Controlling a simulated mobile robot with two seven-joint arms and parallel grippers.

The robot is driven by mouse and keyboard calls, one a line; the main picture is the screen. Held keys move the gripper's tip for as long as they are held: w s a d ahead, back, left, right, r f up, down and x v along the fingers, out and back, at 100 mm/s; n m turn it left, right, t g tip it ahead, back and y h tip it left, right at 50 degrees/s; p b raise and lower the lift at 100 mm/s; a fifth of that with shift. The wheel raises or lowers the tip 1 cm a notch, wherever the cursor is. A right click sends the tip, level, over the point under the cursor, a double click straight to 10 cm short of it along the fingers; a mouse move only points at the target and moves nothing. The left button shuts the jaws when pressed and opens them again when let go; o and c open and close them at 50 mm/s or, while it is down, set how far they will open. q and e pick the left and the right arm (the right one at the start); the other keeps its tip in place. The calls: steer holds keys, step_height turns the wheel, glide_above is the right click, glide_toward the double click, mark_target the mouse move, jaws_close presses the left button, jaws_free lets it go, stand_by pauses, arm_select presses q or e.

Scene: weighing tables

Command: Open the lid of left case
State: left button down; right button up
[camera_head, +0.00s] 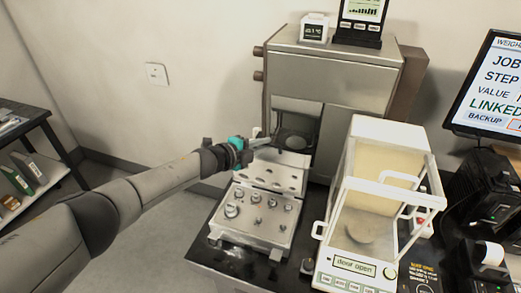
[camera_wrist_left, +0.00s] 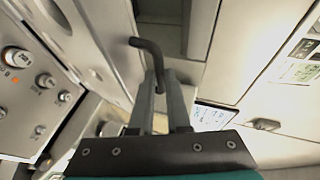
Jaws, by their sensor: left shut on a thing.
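The left case (camera_head: 240,241) is a grey metal box with several knobbed weights in its base; it stands on the dark table. Its lid (camera_head: 278,172) is raised at the back, with the holed inner face showing. My left gripper (camera_head: 262,142) is at the lid's top edge. In the left wrist view its fingers (camera_wrist_left: 161,95) are closed around a dark bent handle (camera_wrist_left: 148,48). Weights (camera_wrist_left: 18,58) show at the left of that view. How the handle joins the lid is hidden. My right gripper is not in view.
A white-framed glass balance (camera_head: 368,190) reading "door open" stands close right of the case. A tall metal cabinet (camera_head: 335,72) stands behind. A monitor (camera_head: 490,85) is at the right. Floor is clear left of the table.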

arm_select(q)
steer(key=shift+w+d+r+g, duration=0.15)
steer(key=shift+w+d+r, duration=0.05)
steer(key=shift+w, duration=0.3)
steer(key=shift+w+d+r+g, duration=0.2)
steer(key=shift+w+d+r, duration=0.05)
steer(key=shift+w, duration=0.2)
steer(key=shift+w+d+r+g, duration=0.15)
steer(key=shift+w+d+r, duration=0.05)
steer(key=shift+w, duration=0.3)
steer(key=shift+w+y, duration=0.2)
steer(key=shift+y, duration=0.1)
steer(key=c, duration=1)
jaws_free()
steer(key=shift+s, duration=0.15)
steer(key=shift+o, duration=0.6)
steer(key=shift+a+f, duration=0.1)
steer(key=shift+f, duration=0.1)
steer(key=shift+s+a+r+p, duration=0.2)
steer(key=shift+s+a+p, duration=0.05)
steer(key=shift+p, duration=0.2)
steer(key=p+v, duration=0.6)
steer(key=v, duration=0.8)
steer(key=shift+r, duration=0.2)
